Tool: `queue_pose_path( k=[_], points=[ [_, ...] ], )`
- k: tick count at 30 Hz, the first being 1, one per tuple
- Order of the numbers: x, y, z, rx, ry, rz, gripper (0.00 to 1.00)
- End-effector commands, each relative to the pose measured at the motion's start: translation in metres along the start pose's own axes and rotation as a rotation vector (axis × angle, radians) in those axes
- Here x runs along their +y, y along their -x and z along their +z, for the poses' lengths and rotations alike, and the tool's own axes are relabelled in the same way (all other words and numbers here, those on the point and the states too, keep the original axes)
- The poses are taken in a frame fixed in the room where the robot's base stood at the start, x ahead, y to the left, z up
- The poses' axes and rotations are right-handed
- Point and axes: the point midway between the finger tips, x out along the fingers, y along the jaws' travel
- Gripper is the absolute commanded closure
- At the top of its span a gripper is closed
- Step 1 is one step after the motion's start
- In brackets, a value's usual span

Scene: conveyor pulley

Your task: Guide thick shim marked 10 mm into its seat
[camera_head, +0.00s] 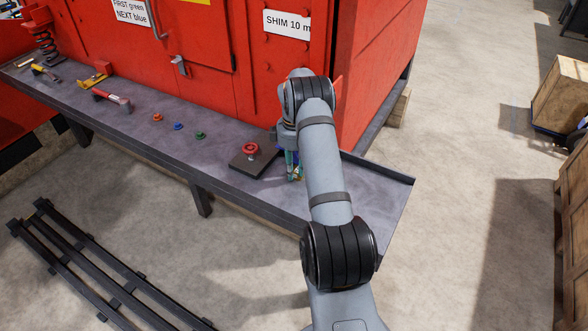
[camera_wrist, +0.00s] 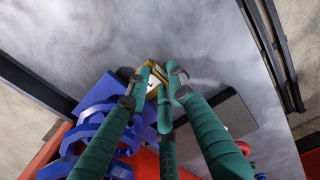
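My gripper (camera_wrist: 160,82) has teal fingers, and their tips close in around a small yellow piece (camera_wrist: 152,91), which I take to be the shim. Its marking is not readable, and the fingers hide much of it. In the head view my gripper (camera_head: 293,173) points down over the right part of the grey bench, with small yellow bits at its tips. I cannot tell whether the piece touches the bench top. A sign reading "SHIM 10 m" (camera_head: 286,23) is on the red housing above. The seat cannot be made out.
A dark plate (camera_head: 238,162) with a red knob (camera_head: 250,149) lies left of my gripper. A blue coil (camera_wrist: 92,135) is close beside the fingers in the wrist view. Several small coloured knobs and a red-handled tool (camera_head: 112,100) are farther left. The grey bench (camera_head: 345,190) is bare to the right.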

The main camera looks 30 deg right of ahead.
Motion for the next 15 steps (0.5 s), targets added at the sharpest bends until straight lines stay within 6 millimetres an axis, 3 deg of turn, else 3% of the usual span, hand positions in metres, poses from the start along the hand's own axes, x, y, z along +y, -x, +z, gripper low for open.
queue_pose_path(
  k=[15],
  points=[
    [-0.0003,0.0033,0.0002,-0.001,0.000,-0.001,0.78]
  ],
)
